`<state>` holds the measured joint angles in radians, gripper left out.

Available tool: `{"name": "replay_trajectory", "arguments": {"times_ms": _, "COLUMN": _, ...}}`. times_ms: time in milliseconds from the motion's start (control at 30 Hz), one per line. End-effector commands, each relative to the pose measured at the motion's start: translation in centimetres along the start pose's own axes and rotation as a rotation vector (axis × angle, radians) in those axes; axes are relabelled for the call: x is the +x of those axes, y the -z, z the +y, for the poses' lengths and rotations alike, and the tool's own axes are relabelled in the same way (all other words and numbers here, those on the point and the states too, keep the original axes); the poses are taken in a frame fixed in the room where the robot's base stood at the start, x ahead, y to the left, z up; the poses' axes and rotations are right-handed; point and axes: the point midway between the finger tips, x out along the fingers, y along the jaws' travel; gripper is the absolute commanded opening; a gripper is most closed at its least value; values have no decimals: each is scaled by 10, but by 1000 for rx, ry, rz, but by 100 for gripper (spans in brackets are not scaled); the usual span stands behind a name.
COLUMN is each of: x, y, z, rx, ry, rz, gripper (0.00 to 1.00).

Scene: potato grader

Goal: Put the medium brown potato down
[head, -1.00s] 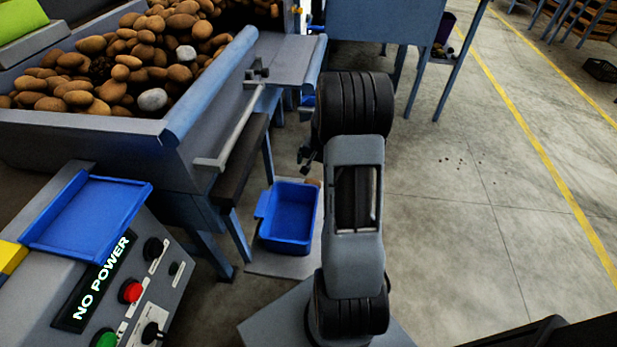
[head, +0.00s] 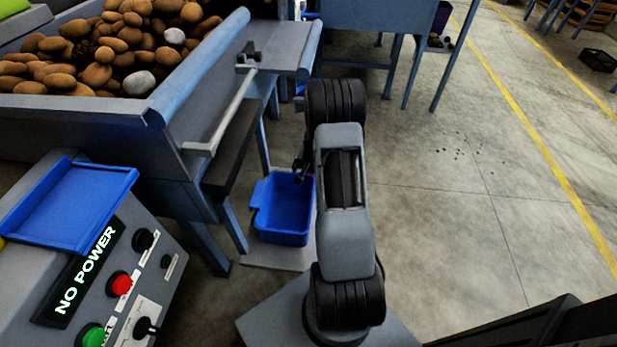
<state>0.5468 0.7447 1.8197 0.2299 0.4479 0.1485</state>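My gripper (head: 301,167) is a small dark shape left of my arm, at the upper right rim of a blue bin (head: 262,222) in the head view. My arm hides part of it, and its fingers are too small and dark to read. I cannot make out a potato in it. Many brown potatoes (head: 98,74) lie heaped in the large grey hopper at the upper left. I cannot tell whether the medium brown potato is among them. The inside of the blue bin that shows looks empty.
A control panel reading NO POWER (head: 88,278) with a blue tray (head: 70,205) stands at the lower left. A grey rail (head: 232,112) runs along the hopper's side. Blue-legged tables (head: 385,30) stand at the back. The floor at right is mostly clear.

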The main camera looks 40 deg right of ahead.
Motion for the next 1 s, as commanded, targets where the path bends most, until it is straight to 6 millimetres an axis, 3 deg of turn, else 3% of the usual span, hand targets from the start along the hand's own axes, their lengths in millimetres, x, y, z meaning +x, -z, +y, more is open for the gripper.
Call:
{"name": "replay_trajectory", "arguments": {"times_ms": 100, "x": 10, "y": 0, "z": 0, "rx": 0, "ry": 0, "rz": 0, "gripper": 100}}
{"name": "replay_trajectory", "arguments": {"times_ms": 400, "x": 12, "y": 0, "z": 0, "rx": 0, "ry": 0, "rz": 1, "gripper": 99}}
{"name": "replay_trajectory", "arguments": {"times_ms": 1000, "x": 12, "y": 0, "z": 0, "rx": 0, "ry": 0, "rz": 1, "gripper": 42}}
